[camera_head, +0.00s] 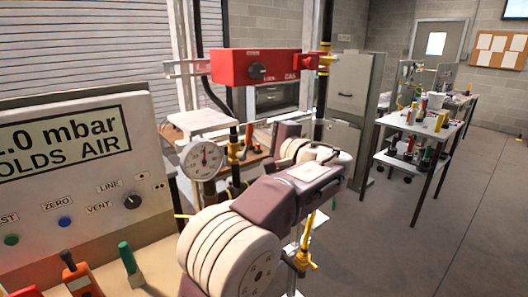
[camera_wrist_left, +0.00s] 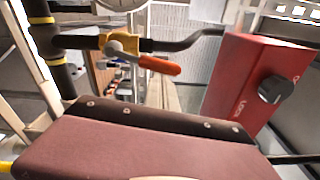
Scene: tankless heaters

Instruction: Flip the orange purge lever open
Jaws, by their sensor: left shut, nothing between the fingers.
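The orange purge lever (camera_wrist_left: 160,66) shows in the left wrist view, with a grey metal end on a brass-yellow valve body (camera_wrist_left: 121,44) on a dark pipe. Its handle points right and slightly down in that picture. In the head view the lever (camera_head: 249,133) is a small orange piece above the yellow valve, left of my left gripper (camera_head: 286,132). My maroon gripper body (camera_wrist_left: 150,140) fills the bottom of the wrist view, apart from the lever in the picture. The left gripper is shut and empty; its fingertips are hard to make out. My right gripper is not in view.
A red gas box (camera_head: 262,67) with a black knob hangs above my arm. A round gauge (camera_head: 203,158) stands left of the valve. A large test panel (camera_head: 75,170) fills the left. A cluttered table (camera_head: 412,128) stands right, with open floor before it.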

